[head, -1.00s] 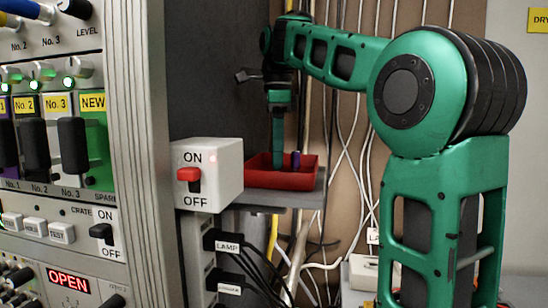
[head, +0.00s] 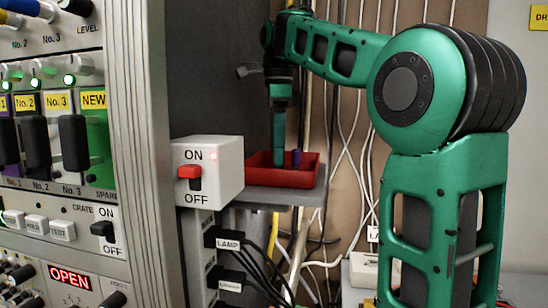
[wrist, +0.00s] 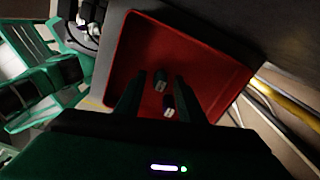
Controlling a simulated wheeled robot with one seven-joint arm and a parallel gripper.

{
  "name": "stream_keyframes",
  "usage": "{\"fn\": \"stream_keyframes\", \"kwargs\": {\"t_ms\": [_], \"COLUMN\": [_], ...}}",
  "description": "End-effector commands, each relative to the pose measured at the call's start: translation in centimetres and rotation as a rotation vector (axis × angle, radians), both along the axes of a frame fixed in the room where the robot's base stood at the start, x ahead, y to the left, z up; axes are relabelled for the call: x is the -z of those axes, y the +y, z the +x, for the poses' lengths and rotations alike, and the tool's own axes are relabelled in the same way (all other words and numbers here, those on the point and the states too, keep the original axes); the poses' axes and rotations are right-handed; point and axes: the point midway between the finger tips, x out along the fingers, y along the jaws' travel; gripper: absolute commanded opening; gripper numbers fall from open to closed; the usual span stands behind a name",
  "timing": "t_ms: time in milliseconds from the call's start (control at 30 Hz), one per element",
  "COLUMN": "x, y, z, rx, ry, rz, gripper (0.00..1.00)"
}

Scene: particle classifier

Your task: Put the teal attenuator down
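My gripper (head: 279,162) points down into the red tray (head: 309,178). In the wrist view my gripper (wrist: 160,77) is open, its two dark fingers apart inside the red tray (wrist: 228,82). A small dark teal cylinder with a pale mark, which looks like the teal attenuator (wrist: 160,80), is between the fingertips, with a gap showing on each side. A second small dark cylinder (wrist: 169,106) with a pale mark is close to it. In the head view a purple cylinder (head: 296,158) stands in the tray just right of the fingers; the teal attenuator cannot be made out there.
The tray sits on a grey shelf (head: 282,196). A white ON/OFF switch box (head: 224,172) with a red lever is close to its left. The instrument rack (head: 142,200) stands further left. Cables (head: 343,160) hang behind, and black LAMP plugs (head: 225,240) are below.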

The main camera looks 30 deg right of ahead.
Motion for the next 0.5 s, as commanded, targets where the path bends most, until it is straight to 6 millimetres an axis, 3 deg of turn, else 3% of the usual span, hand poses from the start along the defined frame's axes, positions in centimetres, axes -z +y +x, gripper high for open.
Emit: {"fn": "stream_keyframes", "kwargs": {"t_ms": [300, 500], "x": [-4.7, -6.4], "y": [0.0, 0.0], "z": [0.1, 0.1], "rx": [-0.001, -0.001], "ry": [-0.002, -0.001], "rz": [0.0, -0.001], "gripper": [0.35, 0.35]}}
